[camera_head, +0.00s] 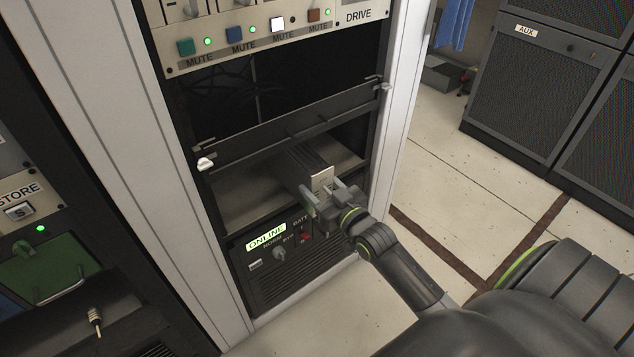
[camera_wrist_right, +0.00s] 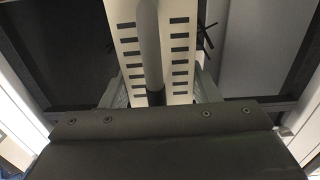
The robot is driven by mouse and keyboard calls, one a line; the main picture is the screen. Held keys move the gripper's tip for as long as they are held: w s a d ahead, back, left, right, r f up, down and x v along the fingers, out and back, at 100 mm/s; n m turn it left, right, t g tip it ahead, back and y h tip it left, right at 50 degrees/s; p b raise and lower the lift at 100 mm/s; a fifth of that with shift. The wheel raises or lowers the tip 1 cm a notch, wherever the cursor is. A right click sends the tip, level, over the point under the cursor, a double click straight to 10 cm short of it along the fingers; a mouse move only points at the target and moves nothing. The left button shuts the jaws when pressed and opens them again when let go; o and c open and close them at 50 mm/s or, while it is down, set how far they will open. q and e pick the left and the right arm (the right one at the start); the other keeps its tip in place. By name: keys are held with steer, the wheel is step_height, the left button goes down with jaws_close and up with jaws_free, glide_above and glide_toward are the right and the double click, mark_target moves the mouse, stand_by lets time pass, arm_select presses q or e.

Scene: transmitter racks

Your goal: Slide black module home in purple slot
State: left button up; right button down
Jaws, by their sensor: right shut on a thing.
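The black module (camera_head: 298,163) lies in the open bay of the rack, its dark ribbed body reaching back inside and its pale front plate (camera_head: 322,179) facing out. My right gripper (camera_head: 325,194) is at that front plate, shut on the module. In the right wrist view the pale plate (camera_wrist_right: 180,50) shows two rows of dark vents and a grey bar handle (camera_wrist_right: 149,45) between my fingers. No purple marking shows in either view, so I cannot tell which slot the module lines up with. My left gripper is not in view.
A dark crossbar (camera_head: 290,128) with end latches spans the rack above the bay. An ONLINE panel (camera_head: 266,237) with a knob sits below, and MUTE buttons (camera_head: 235,34) above. Open floor (camera_head: 455,165) lies right.

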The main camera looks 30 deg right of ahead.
steer(key=s, duration=1.7)
steer(key=shift+s+d+r+p, duration=0.25)
steer(key=shift+s+d+p, duration=0.1)
steer(key=shift+p, duration=0.05)
stand_by(1.6)
